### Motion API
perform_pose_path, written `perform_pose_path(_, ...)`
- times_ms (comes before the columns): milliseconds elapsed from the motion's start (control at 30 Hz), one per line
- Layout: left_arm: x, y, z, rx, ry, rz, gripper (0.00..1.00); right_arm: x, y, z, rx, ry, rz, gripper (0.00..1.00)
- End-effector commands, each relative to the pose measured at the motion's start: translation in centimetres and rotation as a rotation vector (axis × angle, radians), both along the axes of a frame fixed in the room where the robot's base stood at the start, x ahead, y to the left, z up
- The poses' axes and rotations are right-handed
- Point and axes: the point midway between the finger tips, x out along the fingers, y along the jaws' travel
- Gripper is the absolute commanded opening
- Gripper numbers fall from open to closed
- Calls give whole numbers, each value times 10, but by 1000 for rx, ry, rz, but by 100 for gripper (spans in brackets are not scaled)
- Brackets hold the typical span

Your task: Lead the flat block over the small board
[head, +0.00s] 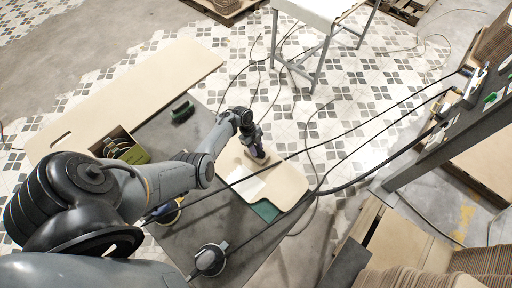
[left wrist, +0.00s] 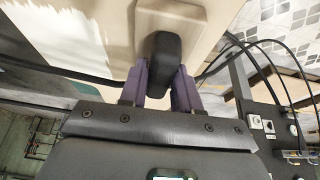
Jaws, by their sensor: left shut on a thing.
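The small board (head: 285,187) is pale wood and lies on the dark table, with a whiter, ragged-edged patch on its left part. It also fills the top of the left wrist view (left wrist: 115,25). My left gripper (head: 257,155) is over the far part of this board. In the left wrist view its purple fingers (left wrist: 161,88) are shut on the dark grip of the flat block (left wrist: 178,18), whose base is beige. The block's base appears to be against the board, though exact contact is hard to tell. My right gripper is not in view.
A large pale board (head: 135,90) lies at left. An olive box (head: 128,150) and a green item (head: 182,111) sit near it. A round tool (head: 209,260) is on the dark table (head: 200,232). Black cables cross from the right-hand panel (head: 440,135).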

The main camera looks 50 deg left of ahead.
Motion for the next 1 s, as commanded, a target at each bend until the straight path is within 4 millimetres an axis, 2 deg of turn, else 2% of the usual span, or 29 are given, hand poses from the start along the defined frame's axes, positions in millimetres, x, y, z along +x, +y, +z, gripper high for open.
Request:
perform_pose_path(433, 6, -28, -2, -2, 1, -3, 0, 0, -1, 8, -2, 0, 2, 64)
perform_pose_path(1000, 6, -37, -3, -5, 3, -5, 0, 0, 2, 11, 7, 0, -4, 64)
